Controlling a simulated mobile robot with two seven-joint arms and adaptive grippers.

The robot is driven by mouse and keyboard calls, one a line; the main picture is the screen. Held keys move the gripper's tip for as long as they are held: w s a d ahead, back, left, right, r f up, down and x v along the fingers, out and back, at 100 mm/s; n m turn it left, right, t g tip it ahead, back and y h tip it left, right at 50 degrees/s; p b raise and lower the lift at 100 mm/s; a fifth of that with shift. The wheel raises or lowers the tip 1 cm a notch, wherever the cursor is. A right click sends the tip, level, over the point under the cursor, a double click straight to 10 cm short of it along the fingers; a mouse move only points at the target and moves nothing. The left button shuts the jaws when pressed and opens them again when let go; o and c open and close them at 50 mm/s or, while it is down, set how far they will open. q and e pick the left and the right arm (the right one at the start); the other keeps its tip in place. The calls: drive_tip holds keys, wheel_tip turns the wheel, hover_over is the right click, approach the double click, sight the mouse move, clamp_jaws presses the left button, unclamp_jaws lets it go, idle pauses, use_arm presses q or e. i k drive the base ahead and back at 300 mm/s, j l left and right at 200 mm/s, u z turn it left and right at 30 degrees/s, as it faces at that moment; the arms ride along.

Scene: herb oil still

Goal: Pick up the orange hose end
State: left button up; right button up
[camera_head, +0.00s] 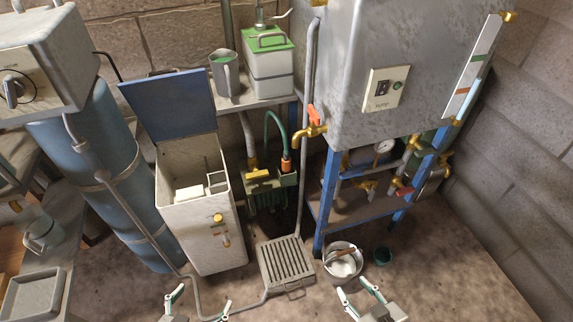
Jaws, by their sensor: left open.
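The orange hose end (287,166) is at the end of a green hose (269,122) that arches up and over. It sits upright at the top right of a green pump-like unit (273,193), seemingly on it. My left gripper (196,300) is at the bottom of the head view, open and empty, well below and left of the hose end. My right gripper (359,291) is also at the bottom, its fingers spread and empty, below and right of the hose end. Neither gripper touches the hose.
A white bin (210,245) with its blue lid (168,105) raised stands left of the pump. A metal tank (385,70) on a blue frame (327,205) stands right, with a brass tap (312,131) close by. A grate (286,262) and white bucket (343,262) are on the floor.

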sight(285, 159)
drive_tip(key=i+l+z, duration=0.2)
drive_tip(key=l, duration=0.2)
drive_tip(key=l+z, duration=0.2)
drive_tip(key=l, duration=0.2)
drive_tip(key=i+l+z, duration=0.15)
drive_tip(key=l, duration=0.25)
drive_tip(key=i, duration=0.05)
